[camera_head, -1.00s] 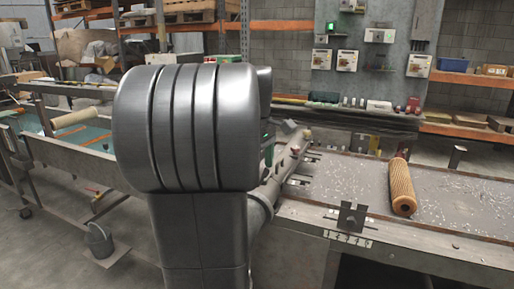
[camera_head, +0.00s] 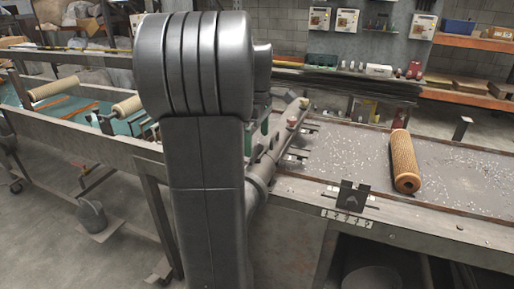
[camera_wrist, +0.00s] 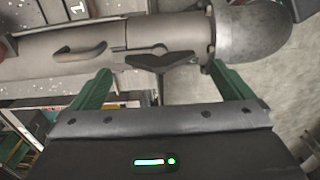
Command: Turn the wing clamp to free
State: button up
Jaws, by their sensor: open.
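In the wrist view, a dark wing clamp (camera_wrist: 161,61) with two splayed wings sits against the lower side of a grey metal pipe (camera_wrist: 130,42). My gripper (camera_wrist: 160,75) is open. Its green fingers stand apart, one to each side of the clamp, with nothing held between them. I cannot tell how deep the wings lie between the fingertips, and no contact shows.
A tan mesh tube (camera_head: 404,160) lies on the speckled bench (camera_head: 345,160) at right. A dark bracket (camera_head: 351,195) stands at the bench's front edge. A blue-green trough (camera_head: 75,115) with rollers is at left, and a bucket (camera_head: 92,218) stands below it.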

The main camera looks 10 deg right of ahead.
aim_at(257, 146)
jog(key=shift+f, duration=1.8)
jog(key=c, duration=0.9)
jog(key=shift+c, duration=0.2)
